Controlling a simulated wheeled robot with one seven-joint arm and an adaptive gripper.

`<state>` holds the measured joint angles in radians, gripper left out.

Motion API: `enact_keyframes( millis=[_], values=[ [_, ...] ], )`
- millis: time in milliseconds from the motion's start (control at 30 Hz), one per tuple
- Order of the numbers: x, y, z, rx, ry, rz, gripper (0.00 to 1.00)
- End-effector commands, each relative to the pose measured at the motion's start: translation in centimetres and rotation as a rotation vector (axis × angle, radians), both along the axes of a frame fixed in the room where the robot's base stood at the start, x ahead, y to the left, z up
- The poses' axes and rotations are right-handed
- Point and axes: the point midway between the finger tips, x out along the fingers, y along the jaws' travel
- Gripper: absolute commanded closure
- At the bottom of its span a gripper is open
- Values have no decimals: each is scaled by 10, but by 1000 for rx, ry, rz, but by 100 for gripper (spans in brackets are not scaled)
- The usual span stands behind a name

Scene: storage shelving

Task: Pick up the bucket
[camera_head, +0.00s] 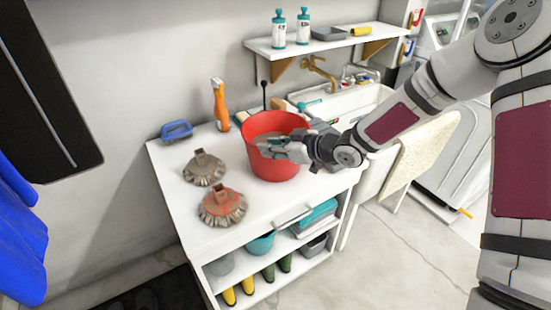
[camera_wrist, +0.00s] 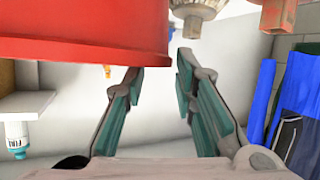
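The wrist view appears upside down. There the red bucket (camera_wrist: 90,35) fills the upper left, its rim edge close to the fingertips. My gripper (camera_wrist: 159,74) is open, with a clear gap between its teal-padded fingers. I cannot tell whether a finger is inside the bucket or whether either touches it.
Two brush heads (camera_head: 204,168) (camera_head: 222,205), a blue brush (camera_head: 177,130) and an orange-handled tool (camera_head: 220,105) stand left of the bucket. A sink (camera_head: 345,98) is to the right. A wall shelf (camera_head: 330,40) with bottles hangs above.

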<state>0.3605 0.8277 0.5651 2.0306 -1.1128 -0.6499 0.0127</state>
Motion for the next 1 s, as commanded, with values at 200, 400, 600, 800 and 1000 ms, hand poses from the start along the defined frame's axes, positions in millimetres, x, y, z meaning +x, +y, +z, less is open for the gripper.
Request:
enact_keyframes(
  millis=[200, 400, 600, 800, 1000],
  values=[
    [14, 24, -16, 1, 1, 3, 74],
    [23, 36, -22, 0, 0, 1, 74],
    [23, 37, -22, 0, 0, 0, 74],
    [23, 36, -22, 0, 0, 0, 100],
    [24, 37, -21, 0, -1, 0, 100]
  ],
)
